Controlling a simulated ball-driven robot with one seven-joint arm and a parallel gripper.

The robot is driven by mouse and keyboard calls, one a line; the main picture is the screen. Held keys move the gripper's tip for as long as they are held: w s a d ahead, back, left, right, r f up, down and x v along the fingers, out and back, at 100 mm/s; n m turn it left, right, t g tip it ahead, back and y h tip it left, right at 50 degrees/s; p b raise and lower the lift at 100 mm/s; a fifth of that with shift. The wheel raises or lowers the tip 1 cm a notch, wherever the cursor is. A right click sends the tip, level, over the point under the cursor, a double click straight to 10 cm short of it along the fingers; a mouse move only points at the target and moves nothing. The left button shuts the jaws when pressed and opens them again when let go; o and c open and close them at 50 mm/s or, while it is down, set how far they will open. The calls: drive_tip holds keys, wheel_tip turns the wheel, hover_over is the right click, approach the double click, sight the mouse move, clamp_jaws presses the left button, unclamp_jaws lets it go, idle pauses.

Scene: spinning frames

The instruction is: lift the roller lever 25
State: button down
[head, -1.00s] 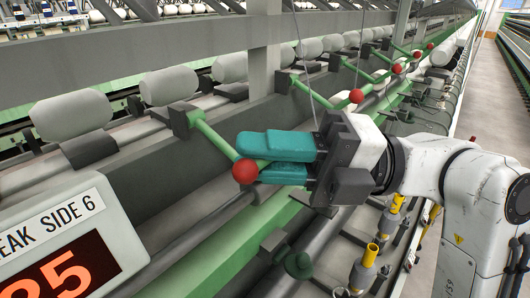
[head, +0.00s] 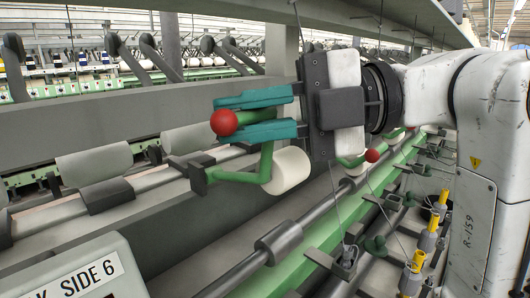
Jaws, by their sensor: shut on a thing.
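The roller lever (head: 232,176) is a green bent bar with a red ball knob (head: 224,122). It runs right from a dark bracket (head: 196,171), then bends upward behind the lower teal finger. The knob shows at the left, between the tips of the fingers. My gripper (head: 240,116) is shut on the lever's end by the knob, with one finger above and one below. The contact itself is partly hidden by the fingers. The lever's knob end is higher than its bracket.
A white roller (head: 290,170) lies just behind and right of the lever. A neighbouring lever's red knob (head: 372,155) is at right. A grey beam (head: 350,22) crosses above my gripper. A sign panel (head: 85,270) stands at lower left. Yellow-topped spindles (head: 412,275) stand below right.

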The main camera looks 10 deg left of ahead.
drive_tip(key=shift+w+a+r+m+h, duration=0.4)
drive_tip(key=shift+w+a+r, duration=0.55)
drive_tip(key=shift+a+r, duration=0.25)
drive_tip(key=shift+r, duration=0.1)
drive_tip(key=c, duration=1.1)
unclamp_jaws()
drive_tip(key=b+v, duration=0.2)
drive_tip(key=v, duration=0.8)
drive_tip(key=shift+w+d, duration=0.1)
drive_tip(key=shift+d, duration=0.25)
